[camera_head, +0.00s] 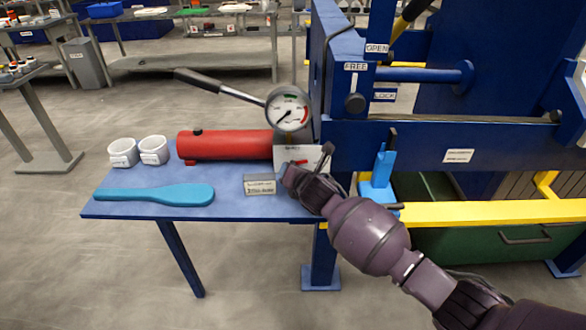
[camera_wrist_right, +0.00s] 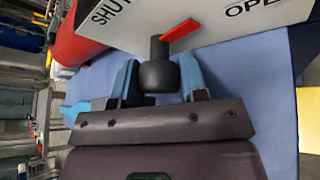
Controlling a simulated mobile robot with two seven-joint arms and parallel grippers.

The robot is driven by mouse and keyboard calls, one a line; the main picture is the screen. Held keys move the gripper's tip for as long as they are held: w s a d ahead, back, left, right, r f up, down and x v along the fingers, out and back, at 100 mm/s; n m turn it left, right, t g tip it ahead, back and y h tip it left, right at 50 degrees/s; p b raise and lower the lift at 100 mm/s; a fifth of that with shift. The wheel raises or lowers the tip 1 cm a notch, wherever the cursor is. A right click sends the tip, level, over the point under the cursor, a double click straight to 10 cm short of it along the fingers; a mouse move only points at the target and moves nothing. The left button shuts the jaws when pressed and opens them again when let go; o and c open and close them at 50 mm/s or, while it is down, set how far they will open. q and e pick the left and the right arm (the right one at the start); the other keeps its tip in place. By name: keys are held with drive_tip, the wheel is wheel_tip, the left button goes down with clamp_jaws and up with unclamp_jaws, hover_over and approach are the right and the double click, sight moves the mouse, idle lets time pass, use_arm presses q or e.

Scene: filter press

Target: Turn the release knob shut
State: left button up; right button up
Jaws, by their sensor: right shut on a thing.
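The release knob (camera_wrist_right: 158,73) is a dark round knob with a red pointer (camera_wrist_right: 181,31) on a light plate (camera_wrist_right: 140,20). In the right wrist view the plate reads SHUT at left and OPEN at right, and the pointer leans toward the OPEN side. My right gripper (camera_wrist_right: 160,80) is shut on the knob, with one blue fingertip on each side of it. In the head view my right gripper (camera_head: 290,172) is at the front of the plate (camera_head: 287,152) and hides the knob. The red pump cylinder (camera_head: 225,145) lies left of the plate. My left gripper is not in view.
The pressure gauge (camera_head: 288,109) stands above the plate, with a long pump handle (camera_head: 225,89). On the blue table (camera_head: 230,205) are two white cups (camera_head: 123,152), a blue paddle (camera_head: 160,194) and a small labelled block (camera_head: 260,185). The blue press frame (camera_head: 420,145) is at right.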

drive_tip(key=shift+r+n+h+p, duration=0.3)
drive_tip(key=shift+n+h+p, duration=0.3)
drive_tip(key=shift+p, duration=0.3)
drive_tip(key=shift+n+p, duration=0.3)
drive_tip(key=shift+p, duration=0.4)
drive_tip(key=shift+h+p, duration=0.3)
drive_tip(key=shift+f+n+h+p, duration=0.25)
drive_tip(key=shift+n+h+p, duration=0.15)
drive_tip(key=shift+p, duration=0.1)
drive_tip(key=shift+f+g, duration=0.1)
drive_tip(key=shift+g, duration=0.2)
drive_tip(key=o, duration=0.6)
